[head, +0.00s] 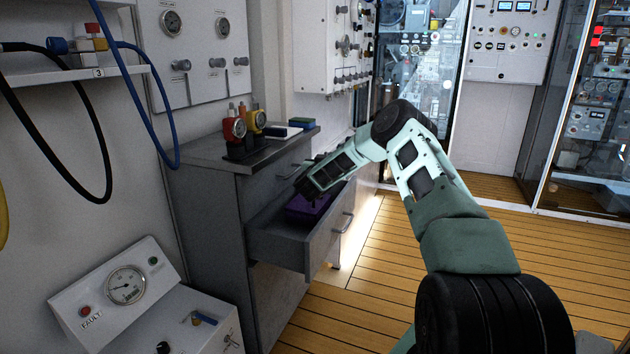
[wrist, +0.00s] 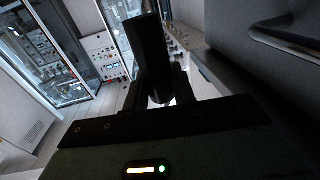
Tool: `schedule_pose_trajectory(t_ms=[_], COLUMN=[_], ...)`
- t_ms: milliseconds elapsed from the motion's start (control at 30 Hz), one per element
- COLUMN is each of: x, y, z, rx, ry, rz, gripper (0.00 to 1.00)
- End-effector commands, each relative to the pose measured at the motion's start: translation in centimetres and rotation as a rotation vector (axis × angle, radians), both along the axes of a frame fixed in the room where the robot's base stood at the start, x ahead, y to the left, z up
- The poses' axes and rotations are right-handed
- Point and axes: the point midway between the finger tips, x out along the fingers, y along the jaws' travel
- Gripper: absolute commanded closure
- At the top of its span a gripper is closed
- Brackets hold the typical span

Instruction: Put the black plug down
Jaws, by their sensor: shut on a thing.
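The black plug (wrist: 151,55) stands out between the dark fingers of my gripper (wrist: 160,92) in the wrist view. My gripper is shut on it. In the head view my gripper (head: 302,188) is beside the cabinet front, over the open drawer (head: 280,246). The plug cannot be made out clearly there against the dark gripper. I cannot tell from these views how far the plug is above the drawer.
A purple thing (head: 306,208) lies in the drawer. A gauge box (head: 118,290) stands at front left. Wooden floor (head: 365,285) is clear at right.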

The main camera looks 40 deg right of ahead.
Motion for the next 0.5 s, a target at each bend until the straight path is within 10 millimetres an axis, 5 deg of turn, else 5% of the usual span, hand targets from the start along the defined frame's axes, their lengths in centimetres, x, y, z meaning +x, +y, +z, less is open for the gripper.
schedule_pose_trajectory(t_ms=[167,500], x=[3.5,3.3], y=[1.5,1.4], z=[-0.1,-3.9], rx=[0.001,0.001], ry=[-0.003,0.002], rz=[0.000,-0.001], gripper=[0.98,0.98])
